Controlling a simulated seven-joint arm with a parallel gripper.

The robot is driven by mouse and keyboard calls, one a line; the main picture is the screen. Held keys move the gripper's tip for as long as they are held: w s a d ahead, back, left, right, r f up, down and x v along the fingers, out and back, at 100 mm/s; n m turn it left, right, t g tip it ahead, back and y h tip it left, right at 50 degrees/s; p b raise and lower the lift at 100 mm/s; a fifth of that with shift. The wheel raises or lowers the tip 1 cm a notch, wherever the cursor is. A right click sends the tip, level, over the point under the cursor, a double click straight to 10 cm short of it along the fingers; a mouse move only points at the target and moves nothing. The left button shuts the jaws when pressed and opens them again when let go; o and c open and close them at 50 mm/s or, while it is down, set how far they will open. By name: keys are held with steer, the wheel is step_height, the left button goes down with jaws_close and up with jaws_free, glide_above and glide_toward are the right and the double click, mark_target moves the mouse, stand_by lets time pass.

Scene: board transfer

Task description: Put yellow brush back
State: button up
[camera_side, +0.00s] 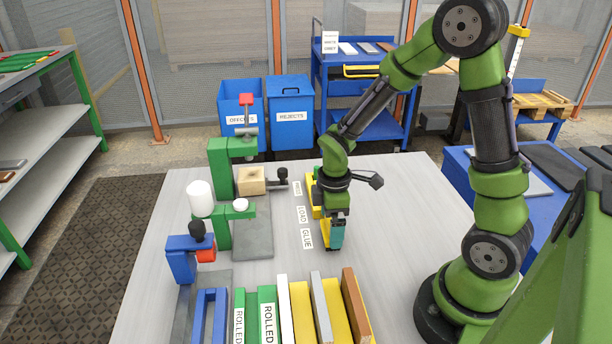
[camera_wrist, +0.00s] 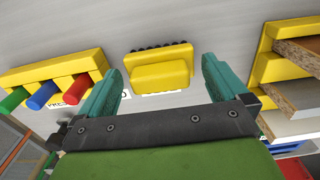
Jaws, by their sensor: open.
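The yellow brush (camera_wrist: 162,75) shows in the wrist view as a yellow block with a stepped front and a row of black bristles along its far edge. It is between the two teal fingers of my gripper (camera_wrist: 163,70), with a gap on each side. The fingers are open and hold nothing. In the side view my gripper (camera_side: 336,234) points down low over the grey table, right of the white labels. A yellow patch (camera_side: 324,229) beside the fingers looks like the brush, mostly hidden. Whether the brush touches the table is not clear.
A yellow holder (camera_wrist: 88,65) with green, blue and red cylinders lies left in the wrist view. Yellow racks with boards (camera_wrist: 280,68) are on the right. In the side view, green fixtures (camera_side: 222,165) stand left; bare table (camera_side: 390,190) lies right of my gripper.

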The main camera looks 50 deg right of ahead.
step_height(320, 180, up, 10)
steer(key=shift+r, duration=0.1)
steer(key=s+a+r+m+t+y, duration=0.1)
steer(key=s+a+r+m+t, duration=0.2)
steer(key=s+r+m, duration=0.1)
steer(key=s+a+r+m+t+y, duration=0.1)
steer(key=s+a+r+m+t, duration=0.2)
steer(key=r+m, duration=0.4)
steer(key=shift+s+a+r+m+t, duration=0.25)
steer(key=shift+s+m+t, duration=0.3)
steer(key=shift+m, duration=0.55)
